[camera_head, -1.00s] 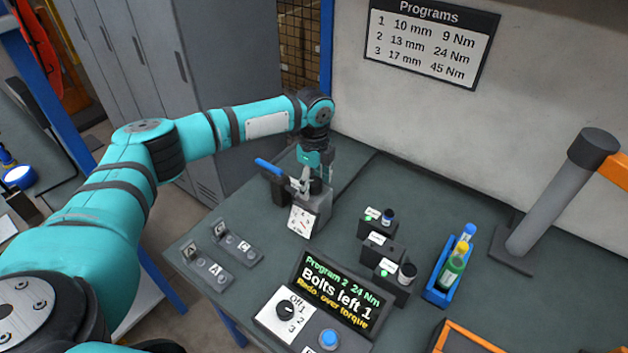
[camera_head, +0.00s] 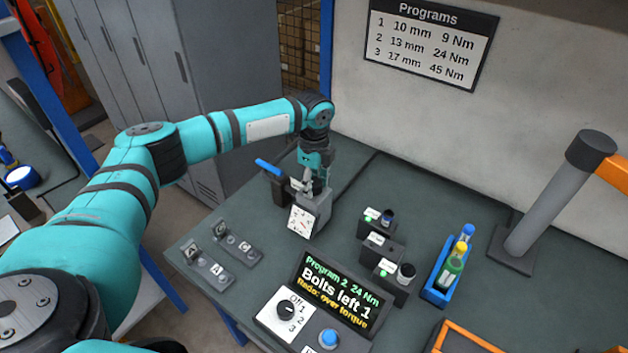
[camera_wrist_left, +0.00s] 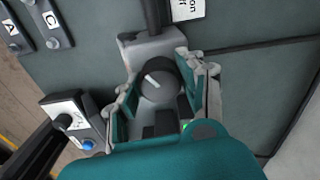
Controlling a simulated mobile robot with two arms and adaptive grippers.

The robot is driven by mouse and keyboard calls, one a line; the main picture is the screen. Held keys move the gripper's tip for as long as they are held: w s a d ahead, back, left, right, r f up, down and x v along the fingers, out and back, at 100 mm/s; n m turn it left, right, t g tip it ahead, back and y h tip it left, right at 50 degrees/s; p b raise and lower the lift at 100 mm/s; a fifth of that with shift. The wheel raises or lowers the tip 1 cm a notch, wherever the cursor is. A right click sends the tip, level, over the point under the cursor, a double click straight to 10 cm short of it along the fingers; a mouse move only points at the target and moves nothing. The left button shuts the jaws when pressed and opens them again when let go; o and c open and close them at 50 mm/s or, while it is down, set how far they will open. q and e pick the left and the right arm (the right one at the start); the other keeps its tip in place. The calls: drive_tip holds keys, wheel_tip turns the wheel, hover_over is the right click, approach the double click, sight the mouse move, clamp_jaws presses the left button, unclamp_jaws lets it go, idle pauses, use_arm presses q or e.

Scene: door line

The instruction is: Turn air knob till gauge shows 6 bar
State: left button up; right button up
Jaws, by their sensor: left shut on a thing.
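The air unit (camera_head: 309,217) stands on the bench, a grey block with a white gauge (camera_head: 301,220) on its front. The gauge's needle is too small to read. My left gripper (camera_head: 316,185) points down onto the top of the unit. In the left wrist view, the round dark air knob (camera_wrist_left: 158,82) with a pale pointer line sits between the two fingers of my left gripper (camera_wrist_left: 160,95), which is shut on it. The head view mostly hides the knob behind the fingers. My right gripper is not in view.
A blue lever (camera_head: 270,167) sticks out beside the air unit. A screen (camera_head: 340,292) reads "Program 2 24 Nm, Bolts left 1, Redo: over torque", with a selector dial (camera_head: 286,308) below. Socket holders (camera_head: 383,250) and a blue bottle tray (camera_head: 436,292) stand to the right.

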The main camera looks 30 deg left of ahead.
sight(314, 182)
use_arm(q)
drive_tip(key=n+p, duration=0.3)
drive_tip(key=p, duration=0.1)
drive_tip(key=n+p, duration=0.2)
drive_tip(key=shift+r+n+p, duration=0.25)
drive_tip(key=shift+n+p, duration=0.05)
drive_tip(key=shift+p, duration=0.05)
drive_tip(key=n+p, duration=0.2)
drive_tip(key=n, duration=0.1)
drive_tip(key=shift+f+p, duration=0.1)
drive_tip(key=shift+p, duration=0.25)
drive_tip(key=shift+f+n+p, duration=0.1)
drive_tip(key=shift+n+p, duration=0.7)
drive_tip(key=shift+n, duration=0.5)
drive_tip(key=o, duration=1.2)
wheel_tip(314, 182, up, 12)
